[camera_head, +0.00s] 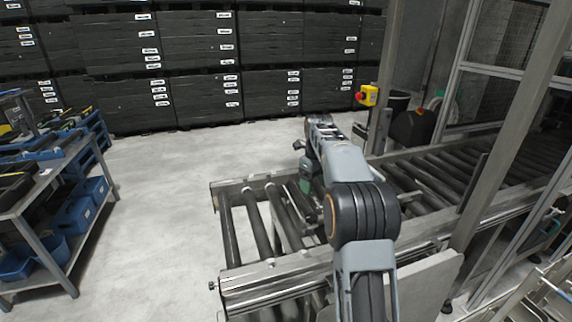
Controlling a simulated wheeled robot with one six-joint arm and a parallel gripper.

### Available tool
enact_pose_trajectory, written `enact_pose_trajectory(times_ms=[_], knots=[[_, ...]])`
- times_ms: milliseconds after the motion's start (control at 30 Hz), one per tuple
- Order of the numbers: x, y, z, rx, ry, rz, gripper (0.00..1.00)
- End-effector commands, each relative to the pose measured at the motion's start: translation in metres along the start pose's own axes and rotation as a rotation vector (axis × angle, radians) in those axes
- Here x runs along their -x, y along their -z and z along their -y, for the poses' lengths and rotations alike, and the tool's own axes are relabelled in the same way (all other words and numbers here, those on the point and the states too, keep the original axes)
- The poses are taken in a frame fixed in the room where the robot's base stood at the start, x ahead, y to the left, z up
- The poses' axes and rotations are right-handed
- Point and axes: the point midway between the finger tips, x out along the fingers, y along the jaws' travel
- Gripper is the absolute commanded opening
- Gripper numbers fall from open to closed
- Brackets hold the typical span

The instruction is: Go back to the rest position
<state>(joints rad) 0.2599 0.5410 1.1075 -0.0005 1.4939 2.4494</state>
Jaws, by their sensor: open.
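My arm reaches out over the roller conveyor (262,225) from the lower middle of the view and bends down at its far end. My gripper (312,208) is at that end, low over the rollers and partly hidden by my own arm. Its jaws are open. A small green patch shows beside it; I cannot tell what it belongs to. No object shows between the jaws.
A workbench (38,195) with blue bins (75,215) stands at the left. Stacked black crates (200,100) line the back. A yellow emergency-stop box (368,95) and a metal post (505,115) stand right of my arm. The floor between bench and conveyor is clear.

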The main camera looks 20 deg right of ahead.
Motion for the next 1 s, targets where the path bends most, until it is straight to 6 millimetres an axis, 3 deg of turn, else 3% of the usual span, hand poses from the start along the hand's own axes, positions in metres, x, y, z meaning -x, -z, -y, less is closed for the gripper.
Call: enact_pose_trajectory(times_ms=[167,267,333,433,567,767,1000], knots=[[0.0,0.0,0.0,0.041,0.0,0.0,0.75],[0.0,-0.002,0.002,0.167,0.012,0.012,0.75],[-0.004,-0.004,0.004,0.314,0.024,0.021,0.75],[-0.028,-0.002,0.002,0.59,0.015,0.01,0.75],[-0.044,0.012,-0.014,0.993,0.02,0.008,0.75],[-0.047,0.047,-0.065,1.644,0.074,0.006,0.75],[-0.047,0.116,-0.152,2.379,0.217,-0.044,0.75]])
